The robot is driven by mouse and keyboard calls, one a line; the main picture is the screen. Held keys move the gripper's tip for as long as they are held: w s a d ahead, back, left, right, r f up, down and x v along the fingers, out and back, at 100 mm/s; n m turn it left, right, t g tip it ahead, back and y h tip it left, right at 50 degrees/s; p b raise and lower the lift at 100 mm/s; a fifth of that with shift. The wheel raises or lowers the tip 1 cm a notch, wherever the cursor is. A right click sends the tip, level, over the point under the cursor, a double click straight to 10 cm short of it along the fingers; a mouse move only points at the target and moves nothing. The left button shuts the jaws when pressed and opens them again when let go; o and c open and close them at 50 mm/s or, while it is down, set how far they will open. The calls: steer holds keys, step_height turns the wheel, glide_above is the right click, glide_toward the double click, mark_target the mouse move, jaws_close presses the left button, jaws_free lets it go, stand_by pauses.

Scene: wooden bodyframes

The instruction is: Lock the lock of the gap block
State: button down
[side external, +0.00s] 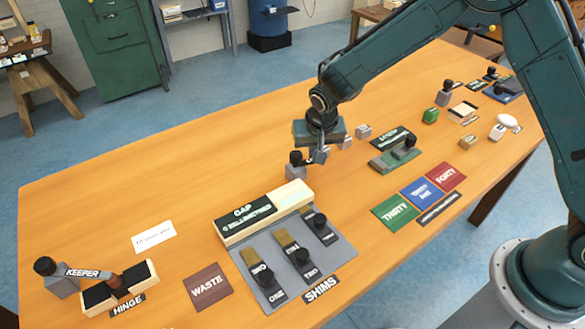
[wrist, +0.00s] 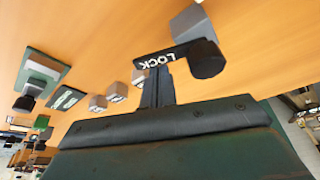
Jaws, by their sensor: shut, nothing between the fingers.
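The gap block (side external: 235,232) is a long block with a dark green "GAP" label on its left and a pale section on its right. The lock (side external: 296,158), a grey base with a black knob, stands just behind the block's pale end. In the wrist view its dark arm lettered "LOCK" (wrist: 165,56) runs left from the black knob, with the grey base beyond. My gripper (side external: 320,156) is shut and empty, right beside the lock. In the wrist view its fingertips (wrist: 156,72) meet the arm's lettered edge; I cannot tell whether they touch.
A grey shim tray (side external: 335,245) with several black-knobbed shims lies in front of the gap block. The waste pad (side external: 208,287) and keeper hinge (side external: 118,290) are at left. Grey blocks (side external: 363,130) and a green fixture (side external: 395,158) lie to the right. Table behind the lock is clear.

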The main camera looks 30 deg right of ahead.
steer(key=m, duration=0.1)
steer(key=s+m, duration=0.1)
steer(key=m+h, duration=0.1)
steer(key=shift+s+a+m+g, duration=0.3)
steer(key=shift+s+m, duration=0.05)
steer(key=shift+m, duration=0.05)
steer(key=m, duration=0.1)
steer(key=s+m+g, duration=0.1)
steer(key=m, duration=0.1)
steer(key=a+m, duration=0.1)
steer(key=shift+s+a+m+h, duration=0.1)
steer(key=shift+s+m+h, duration=0.2)
steer(key=shift+h, duration=0.1)
steer(key=m, duration=0.1)
steer(key=a+m+g, duration=0.1)
steer(key=shift+s+m, duration=0.25)
steer(key=shift+m, duration=0.05)
steer(key=m, duration=0.1)
steer(key=a+m+g, duration=0.1)
steer(key=m, duration=0.1)
steer(key=shift+s+a+m, duration=0.2)
steer(key=shift+s+m, duration=0.05)
steer(key=shift+m, duration=0.05)
steer(key=shift+a+m+g, duration=0.45)
steer(key=shift+m+g, duration=0.05)
steer(key=shift+m, duration=0.5)
steer(key=shift+a, duration=0.3)
